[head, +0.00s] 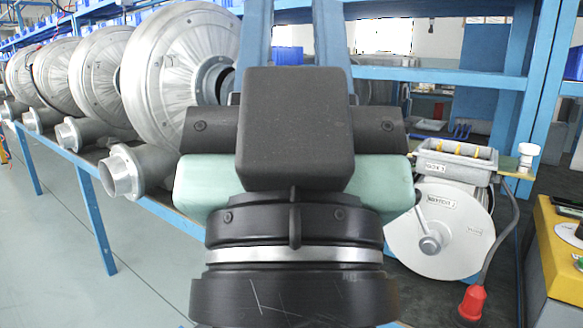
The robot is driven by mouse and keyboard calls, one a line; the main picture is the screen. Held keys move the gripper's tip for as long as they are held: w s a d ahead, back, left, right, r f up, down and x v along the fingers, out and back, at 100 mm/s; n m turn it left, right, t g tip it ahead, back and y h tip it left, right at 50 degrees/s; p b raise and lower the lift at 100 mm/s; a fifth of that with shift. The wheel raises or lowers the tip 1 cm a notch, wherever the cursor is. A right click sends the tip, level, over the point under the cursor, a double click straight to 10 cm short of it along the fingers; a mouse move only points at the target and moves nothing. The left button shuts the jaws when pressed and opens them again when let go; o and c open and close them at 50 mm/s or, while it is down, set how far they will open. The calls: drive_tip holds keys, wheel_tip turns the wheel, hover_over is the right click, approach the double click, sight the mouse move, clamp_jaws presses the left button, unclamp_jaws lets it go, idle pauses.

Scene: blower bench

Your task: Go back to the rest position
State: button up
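My gripper (297,130) fills the middle of the head view, seen from behind, with the black wrist and its silver ring below it. A black block covers its centre, and dark round-ended parts stick out to both sides. Pale green surfaces show on the left and right behind the wrist; I cannot tell whether they belong to the gripper. The fingertips are hidden, so I cannot see whether they are open or hold anything.
Several grey blower housings (178,75) with pipe stubs line the blue-framed bench (92,200) at left. A white disc-faced unit (445,235) with a crank stands right of my wrist. Floor at left is clear.

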wheel_tip(320, 180, up, 34)
drive_tip(key=p, duration=3.1)
drive_tip(key=shift+f+p, duration=0.25)
drive_tip(key=shift+p, duration=0.1)
